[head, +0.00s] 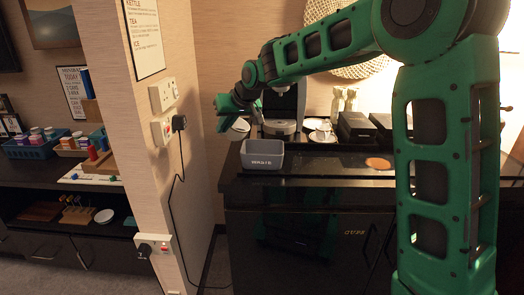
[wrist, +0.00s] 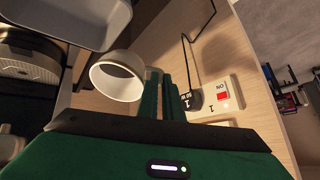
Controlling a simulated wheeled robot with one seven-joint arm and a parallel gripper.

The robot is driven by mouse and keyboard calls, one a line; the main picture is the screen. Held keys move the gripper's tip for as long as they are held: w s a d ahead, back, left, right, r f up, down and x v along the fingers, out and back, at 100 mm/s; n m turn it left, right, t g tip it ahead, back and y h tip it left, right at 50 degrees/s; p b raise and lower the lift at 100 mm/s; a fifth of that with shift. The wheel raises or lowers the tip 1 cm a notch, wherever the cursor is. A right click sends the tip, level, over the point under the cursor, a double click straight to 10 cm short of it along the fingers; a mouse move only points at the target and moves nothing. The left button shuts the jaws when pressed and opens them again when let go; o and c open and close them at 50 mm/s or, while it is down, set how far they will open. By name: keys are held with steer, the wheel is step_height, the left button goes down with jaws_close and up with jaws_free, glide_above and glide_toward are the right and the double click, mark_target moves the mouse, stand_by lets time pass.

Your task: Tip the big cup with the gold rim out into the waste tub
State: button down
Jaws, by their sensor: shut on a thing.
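The big cup (wrist: 117,77) is in my gripper (wrist: 168,94). The wrist view shows its round mouth and pale inside beside the fingers, with a tan-gold tone on the outside. Where the fingers grip it is hidden. In the head view, a white part of the cup (head: 241,125) shows just under my gripper (head: 228,108). The cup looks tilted; its contents cannot be made out. The grey waste tub (head: 262,161), marked WASTE, stands on the dark counter below and slightly right of the cup. It also shows at the top left of the wrist view (wrist: 85,38).
A coffee machine (head: 283,112) stands behind the tub. White crockery (head: 322,133) and dark boxes (head: 356,127) are farther right. An orange-brown round mat (head: 378,163) lies on the counter. The wall with sockets (head: 163,97) and a plugged cable is close left of my gripper.

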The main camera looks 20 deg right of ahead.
steer(key=shift+s+d+r+t+y, duration=0.2)
steer(key=shift+d+r+t+y, duration=0.1)
steer(key=shift+d, duration=0.1)
steer(key=shift+s+d+r+t+y+p, duration=0.2)
steer(key=shift+s+d+y+p, duration=0.1)
steer(key=shift+d, duration=0.15)
steer(key=shift+s+d+r+t+y+p, duration=0.2)
steer(key=shift+s+d+y+p, duration=0.1)
steer(key=shift+d, duration=0.1)
steer(key=shift+s+d+f+t+y, duration=0.15)
steer(key=shift+s+d+t+y, duration=0.05)
steer(key=shift+d+t+y, duration=0.15)
steer(key=shift+s+d+f+t+y, duration=0.15)
steer(key=shift+d+t+y, duration=0.1)
steer(key=shift+d+y, duration=0.1)
stand_by(0.7)
steer(key=shift+a, duration=0.15)
steer(key=shift+s+d+r+t+y, duration=0.2)
steer(key=shift+d+r+t+y, duration=0.2)
steer(key=shift+y, duration=0.2)
stand_by(0.4)
steer(key=shift+s+d+f+t+y+b, duration=0.15)
steer(key=shift+d+f+t+y+b, duration=0.2)
steer(key=shift+b, duration=0.4)
steer(key=shift+s+d+t+y+b, duration=0.15)
steer(key=shift+t+y+b, duration=0.2)
steer(key=shift+y+b, duration=0.3)
steer(key=shift+s+d+r+t+y+b, duration=0.35)
steer(key=shift+t+y+b, duration=0.2)
steer(key=shift+b, duration=1.55)
